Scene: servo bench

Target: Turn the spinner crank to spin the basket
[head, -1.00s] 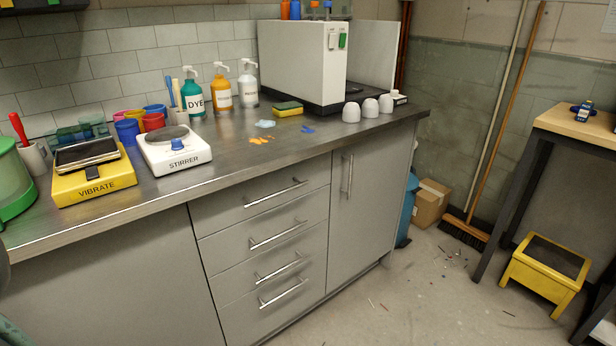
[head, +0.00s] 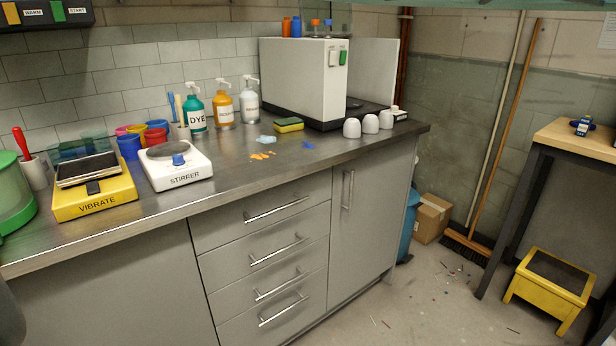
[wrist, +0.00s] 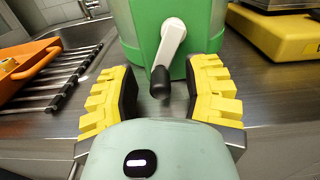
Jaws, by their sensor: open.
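The green spinner (wrist: 205,30) stands on the bench, straight ahead in the wrist view. Its white crank (wrist: 171,42) hangs from the front, with a black knob (wrist: 160,82) at the lower end. My gripper (wrist: 162,90) is open, its yellow-and-black fingers on either side of the knob. I cannot tell whether the fingers touch it. In the head view only part of the spinner (head: 12,195) shows at the left edge. The basket inside cannot be made out.
A yellow vibrate unit (head: 96,200) and a white stirrer (head: 178,172) stand to the spinner's right. The bench front (head: 150,205) is clear.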

